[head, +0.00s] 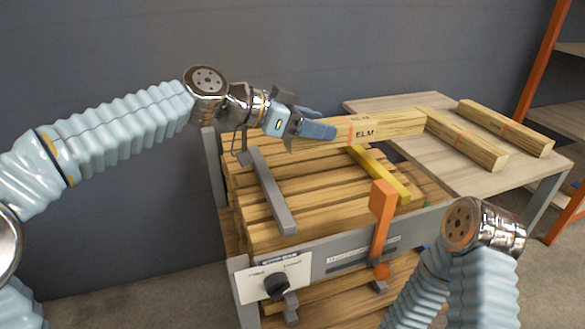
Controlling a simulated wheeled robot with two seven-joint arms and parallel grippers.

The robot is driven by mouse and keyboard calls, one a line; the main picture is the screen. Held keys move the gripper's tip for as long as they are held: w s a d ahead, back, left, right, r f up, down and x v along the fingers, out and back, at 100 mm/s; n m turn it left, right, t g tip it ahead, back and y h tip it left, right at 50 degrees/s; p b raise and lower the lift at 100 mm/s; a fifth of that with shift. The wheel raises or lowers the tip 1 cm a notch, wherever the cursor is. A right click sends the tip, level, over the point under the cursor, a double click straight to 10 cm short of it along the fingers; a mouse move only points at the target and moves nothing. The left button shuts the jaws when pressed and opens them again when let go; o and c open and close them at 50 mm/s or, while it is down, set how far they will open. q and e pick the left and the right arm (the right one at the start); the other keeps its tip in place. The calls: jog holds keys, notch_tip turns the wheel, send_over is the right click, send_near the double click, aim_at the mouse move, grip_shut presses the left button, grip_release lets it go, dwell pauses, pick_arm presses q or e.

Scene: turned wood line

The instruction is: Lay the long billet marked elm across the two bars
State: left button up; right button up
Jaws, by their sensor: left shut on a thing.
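The long billet marked ELM (395,127) is pale wood with an orange band and black lettering. My left gripper (318,131) is shut on it near its left part, at the back of the slatted wooden stack. The two bars lie on the stack: a grey bar (272,190) at left and a yellow bar (380,174) at right. The billet hides the yellow bar's far end; I cannot tell whether they touch. The billet's right end reaches toward the side table. Of my right arm only links show at bottom right; its gripper is out of view.
Two other billets, a nearer one (466,139) and a farther one (506,127), lie on the side table (400,102). An orange post (382,210) stands up at the stack's front right. A panel with a black knob (277,285) is at the front. Orange-framed shelving stands at right.

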pick_arm(q)
jog(key=a+f, duration=0.1)
jog(key=f, duration=0.2)
jog(key=a+f+b, duration=0.1)
jog(key=a+f, duration=0.1)
jog(key=f, duration=0.1)
jog(key=a+f, duration=0.2)
jog(key=f, duration=0.1)
jog(key=shift+a+b, duration=0.2)
jog(key=shift+b, duration=0.15)
jog(key=o, duration=1.4)
jog(key=b+v, duration=0.1)
jog(key=v, duration=1.1)
